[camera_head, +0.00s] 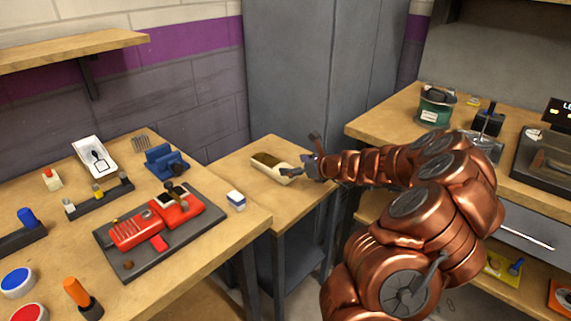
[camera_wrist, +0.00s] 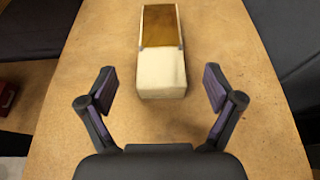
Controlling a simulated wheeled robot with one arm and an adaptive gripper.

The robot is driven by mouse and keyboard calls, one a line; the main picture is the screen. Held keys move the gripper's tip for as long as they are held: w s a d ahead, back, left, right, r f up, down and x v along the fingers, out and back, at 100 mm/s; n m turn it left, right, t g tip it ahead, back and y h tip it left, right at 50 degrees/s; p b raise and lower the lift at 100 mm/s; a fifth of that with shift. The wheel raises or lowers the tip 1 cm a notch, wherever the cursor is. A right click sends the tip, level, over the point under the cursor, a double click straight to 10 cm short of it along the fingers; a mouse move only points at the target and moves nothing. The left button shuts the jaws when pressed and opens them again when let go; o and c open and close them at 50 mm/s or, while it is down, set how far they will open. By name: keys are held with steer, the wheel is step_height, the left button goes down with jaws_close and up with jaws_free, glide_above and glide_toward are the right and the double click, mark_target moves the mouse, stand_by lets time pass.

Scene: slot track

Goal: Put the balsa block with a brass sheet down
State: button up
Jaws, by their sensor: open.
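The balsa block (camera_head: 271,167) lies on the small wooden table in the corner, in the head view. It is a long cream block with a brass-brown sheet (camera_wrist: 163,25) covering the far part of its top. In the wrist view the bare near end of the block (camera_wrist: 162,75) points toward my gripper (camera_wrist: 159,90). My gripper is open and empty, its two fingers spread to either side of and short of the block's near end. In the head view my gripper (camera_head: 302,157) is at the block's right end.
The small table (camera_head: 250,188) is otherwise clear around the block. The right bench holds a green tin (camera_head: 435,108). Grey cabinets stand behind.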

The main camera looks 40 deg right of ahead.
steer(key=shift+v, duration=1.25)
